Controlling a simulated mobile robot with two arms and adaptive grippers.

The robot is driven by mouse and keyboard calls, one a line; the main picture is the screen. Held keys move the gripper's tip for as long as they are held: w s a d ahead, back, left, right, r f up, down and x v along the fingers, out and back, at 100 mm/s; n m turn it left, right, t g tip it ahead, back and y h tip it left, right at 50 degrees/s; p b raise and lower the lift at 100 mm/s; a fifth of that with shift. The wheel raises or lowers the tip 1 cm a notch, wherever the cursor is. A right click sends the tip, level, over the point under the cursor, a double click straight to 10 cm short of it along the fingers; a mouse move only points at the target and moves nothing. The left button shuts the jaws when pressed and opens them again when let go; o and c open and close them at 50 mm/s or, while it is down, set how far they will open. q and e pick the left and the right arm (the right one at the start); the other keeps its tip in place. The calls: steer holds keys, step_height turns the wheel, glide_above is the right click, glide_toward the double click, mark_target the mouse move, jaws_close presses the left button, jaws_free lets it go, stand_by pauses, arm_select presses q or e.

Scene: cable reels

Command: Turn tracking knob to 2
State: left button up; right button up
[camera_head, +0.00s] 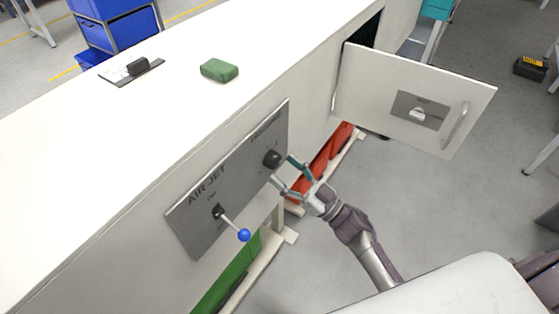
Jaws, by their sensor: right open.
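A grey panel (225,195) is fixed on the front face of the long white bench. The black tracking knob (272,158) sits at the panel's right end, under lettering too small to read surely. My right gripper (281,172) is open at the knob, with its fingers close to it on the right and below. I cannot tell whether they touch it. The knob's pointer and scale are too small to read. A lever with a blue ball (244,235) sticks out of the panel's left part, labelled AIR JET. My left gripper is not in view.
The bench top (150,150) holds a green block (219,70) and a plate with a black handle (138,66). A white door (410,100) stands open to the right of the panel. Red (322,165) and green (228,275) things sit under the bench.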

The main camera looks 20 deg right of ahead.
steer(key=shift+x, duration=1.1)
steer(key=c, duration=1.1)
steer(key=shift+f, duration=0.1)
steer(key=shift+c, duration=0.2)
steer(key=shift+n, duration=0.3)
